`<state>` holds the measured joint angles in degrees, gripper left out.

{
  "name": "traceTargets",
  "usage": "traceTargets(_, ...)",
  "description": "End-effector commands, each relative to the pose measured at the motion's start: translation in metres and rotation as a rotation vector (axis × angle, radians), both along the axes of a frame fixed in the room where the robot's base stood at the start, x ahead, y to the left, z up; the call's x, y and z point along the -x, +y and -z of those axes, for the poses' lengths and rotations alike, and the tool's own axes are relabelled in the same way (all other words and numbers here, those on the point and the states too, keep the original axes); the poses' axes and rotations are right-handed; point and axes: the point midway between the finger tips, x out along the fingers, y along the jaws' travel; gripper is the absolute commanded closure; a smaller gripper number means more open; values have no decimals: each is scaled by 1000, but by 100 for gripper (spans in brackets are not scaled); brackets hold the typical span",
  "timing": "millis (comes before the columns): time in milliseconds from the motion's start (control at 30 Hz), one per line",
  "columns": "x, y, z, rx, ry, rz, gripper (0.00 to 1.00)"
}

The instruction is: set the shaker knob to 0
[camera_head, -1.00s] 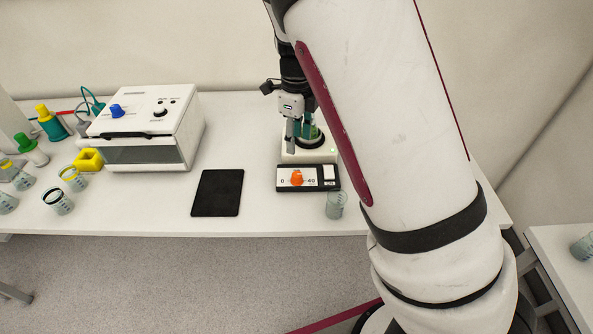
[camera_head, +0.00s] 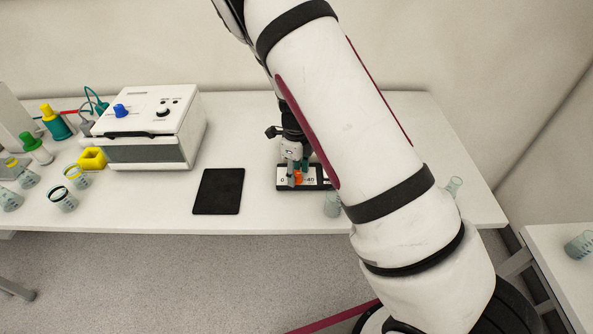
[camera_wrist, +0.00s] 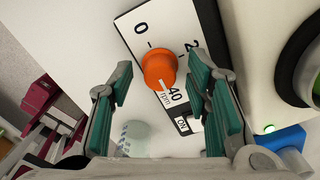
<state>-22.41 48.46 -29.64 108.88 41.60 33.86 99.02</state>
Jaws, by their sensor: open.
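The shaker's orange knob (camera_wrist: 160,66) stands on a black-and-white front panel (camera_wrist: 128,28) marked 0, 40 rpm and ON. Its white pointer mark faces the 40 label. In the head view the knob (camera_head: 298,178) is partly covered by my gripper (camera_head: 297,181). In the wrist view my gripper (camera_wrist: 160,72) is open, with one green-padded finger on each side of the knob. Gaps show between the pads and the knob. The shaker body is mostly hidden behind my arm in the head view; its dark ring and green light show at the right of the wrist view.
A clear beaker (camera_head: 332,205) stands close to the panel; it also shows in the wrist view (camera_wrist: 136,138). A black pad (camera_head: 218,191) lies left of the panel. Further left are a white device (camera_head: 152,125) and several beakers. Bare table lies between pad and panel.

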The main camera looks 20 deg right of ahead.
Motion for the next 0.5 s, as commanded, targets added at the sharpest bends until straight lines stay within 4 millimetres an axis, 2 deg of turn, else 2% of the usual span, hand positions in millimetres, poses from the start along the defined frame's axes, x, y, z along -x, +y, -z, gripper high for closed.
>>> traceTargets(133, 0, 0, 0, 0, 0, 0, 58)
traceTargets(300, 0, 0, 0, 0, 0, 0, 96)
traceTargets(333, 0, 0, 0, 0, 0, 0, 100)
traceTargets(500, 0, 0, -1, 0, 0, -2, 100)
